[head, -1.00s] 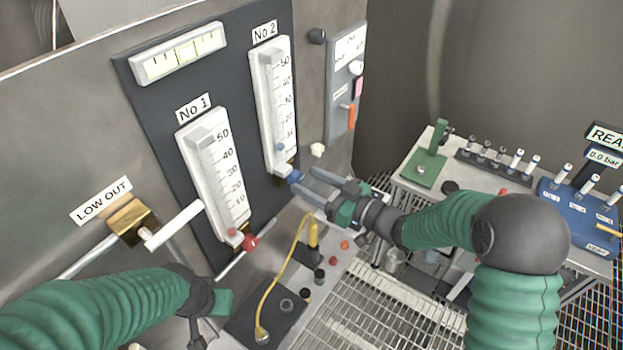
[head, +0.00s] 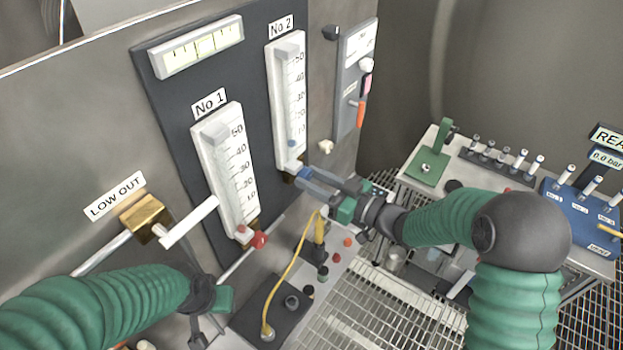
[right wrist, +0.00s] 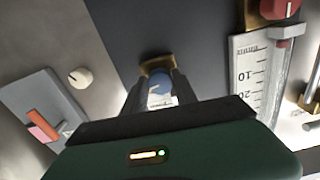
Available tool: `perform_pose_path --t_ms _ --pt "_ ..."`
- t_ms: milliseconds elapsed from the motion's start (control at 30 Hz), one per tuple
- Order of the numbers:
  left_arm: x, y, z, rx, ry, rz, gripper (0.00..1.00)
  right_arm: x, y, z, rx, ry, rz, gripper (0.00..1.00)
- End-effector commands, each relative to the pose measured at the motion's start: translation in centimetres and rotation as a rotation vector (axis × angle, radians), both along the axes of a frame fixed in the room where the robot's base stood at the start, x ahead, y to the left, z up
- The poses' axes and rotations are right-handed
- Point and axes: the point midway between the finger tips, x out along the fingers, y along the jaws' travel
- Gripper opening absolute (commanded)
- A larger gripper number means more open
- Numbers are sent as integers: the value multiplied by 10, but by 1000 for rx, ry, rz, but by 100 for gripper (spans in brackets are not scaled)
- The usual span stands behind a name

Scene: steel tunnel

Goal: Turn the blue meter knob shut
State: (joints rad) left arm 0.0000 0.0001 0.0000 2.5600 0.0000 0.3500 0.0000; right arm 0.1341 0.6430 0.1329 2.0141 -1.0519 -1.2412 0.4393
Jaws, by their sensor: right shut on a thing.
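The blue meter knob (head: 303,173) sits at the foot of the No 2 meter (head: 287,100) on the dark panel. My right gripper (head: 309,176) reaches it from the right, with its fingers on the knob. In the right wrist view the blue knob (right wrist: 160,94) shows between the two fingers (right wrist: 155,92), in front of a brass fitting (right wrist: 157,65); the fingers cover its sides. The blue float (head: 291,143) is low in the No 2 tube. My left gripper (head: 205,322) hangs at the lower left, partly hidden; its jaws are unclear.
The No 1 meter (head: 228,175) with its red knob (head: 260,240) stands left of No 2. A white knob (head: 326,147) is on the wall just right of the blue one. A yellow cable (head: 292,265) loops below. A bench (head: 407,175) stands at right.

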Motion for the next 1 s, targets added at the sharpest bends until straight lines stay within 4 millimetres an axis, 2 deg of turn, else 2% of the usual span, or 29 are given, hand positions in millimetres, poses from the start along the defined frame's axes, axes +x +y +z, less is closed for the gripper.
perform_pose_path --t_ms 367,1000 --pt "0 0 -28 0 0 0 36 1 -1 -4 -101 -145 -1 0" --pt "0 0 -112 0 0 0 36 0 0 -6 -454 -628 2 0"
